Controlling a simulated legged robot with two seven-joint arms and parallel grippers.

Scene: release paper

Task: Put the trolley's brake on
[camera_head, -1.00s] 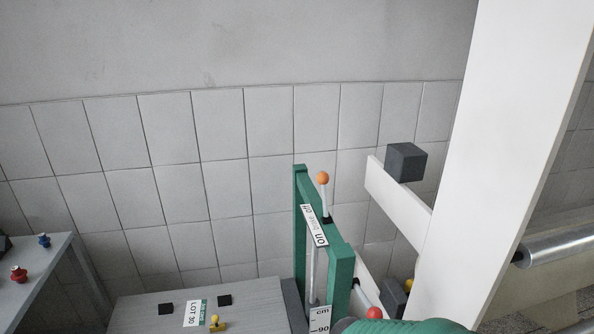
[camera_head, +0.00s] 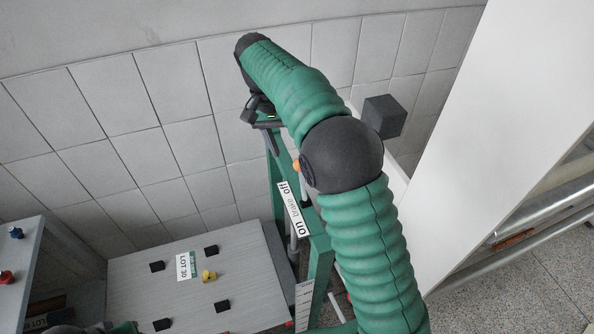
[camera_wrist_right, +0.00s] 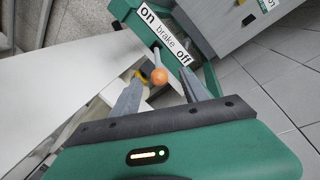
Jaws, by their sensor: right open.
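The brake lever is a pale rod with an orange ball knob (camera_head: 297,166), on the trolley's green frame (camera_head: 319,262). In the head view my right arm hides most of it. A label (camera_head: 294,208) beside it reads "on brake off". In the right wrist view the knob (camera_wrist_right: 159,76) appears between the fingertips of my open right gripper (camera_wrist_right: 164,88), with the label (camera_wrist_right: 165,33) beyond. I cannot tell how deep the knob sits between the fingers. In the head view my right gripper (camera_head: 266,128) is above the frame's far end.
A dark cube (camera_head: 384,116) sits behind my arm, and a large white panel (camera_head: 500,130) stands at right. A tiled wall is behind.

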